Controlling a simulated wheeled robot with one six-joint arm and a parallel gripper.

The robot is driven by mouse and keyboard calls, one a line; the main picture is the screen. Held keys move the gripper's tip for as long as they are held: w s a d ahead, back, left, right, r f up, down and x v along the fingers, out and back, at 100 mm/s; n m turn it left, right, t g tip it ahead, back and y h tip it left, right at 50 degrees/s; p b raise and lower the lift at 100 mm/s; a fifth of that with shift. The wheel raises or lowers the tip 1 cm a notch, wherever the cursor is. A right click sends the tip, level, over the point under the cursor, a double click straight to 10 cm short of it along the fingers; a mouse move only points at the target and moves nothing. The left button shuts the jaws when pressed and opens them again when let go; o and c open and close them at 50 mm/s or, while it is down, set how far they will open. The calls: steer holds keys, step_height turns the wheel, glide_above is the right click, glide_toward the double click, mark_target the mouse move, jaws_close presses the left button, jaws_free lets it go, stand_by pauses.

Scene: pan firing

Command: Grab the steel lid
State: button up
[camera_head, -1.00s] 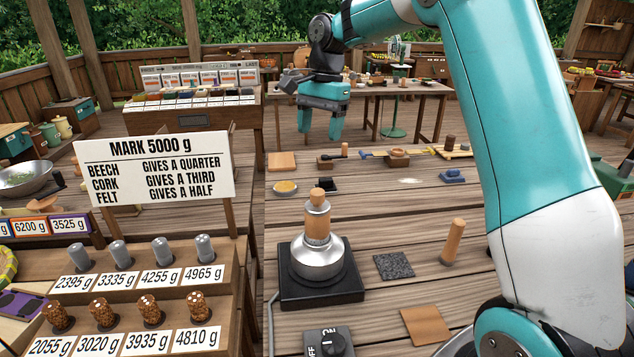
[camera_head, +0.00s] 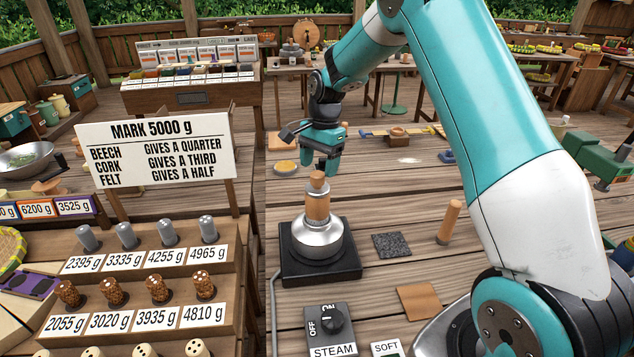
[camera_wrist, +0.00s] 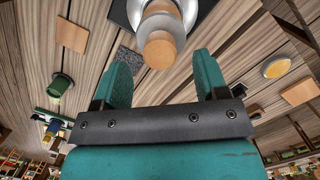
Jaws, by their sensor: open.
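The steel lid (camera_head: 317,243) is a shiny dome with a tall wooden handle (camera_head: 317,205), upright on the black hotplate (camera_head: 292,272). My gripper (camera_head: 324,166) is open and empty, fingers pointing down, just above and behind the handle's top in the head view. In the wrist view, the handle's round top (camera_wrist: 160,52) shows ahead of the fingertips and between their lines. The lid's steel (camera_wrist: 203,10) shows at the top edge, partly hidden behind the handle. I see no contact between fingers and handle.
A dark felt-like square (camera_head: 392,245) and an upright wooden peg (camera_head: 450,222) stand right of the hotplate. A steam switch box (camera_head: 330,325) is in front. A stepped rack of weights (camera_head: 150,262) and a sign (camera_head: 155,150) stand left.

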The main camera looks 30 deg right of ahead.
mark_target(317, 173)
steer(key=shift+s+a+f+p, duration=0.15)
steer(key=shift+f+p, duration=0.15)
steer(key=shift+f, duration=0.6)
steer(key=shift+w+a+f+p, duration=0.15)
steer(key=shift+f+p, duration=0.15)
steer(key=shift+f, duration=0.6)
steer(key=shift+s, duration=0.1)
steer(key=c, duration=1)
steer(key=shift+r, duration=0.1)
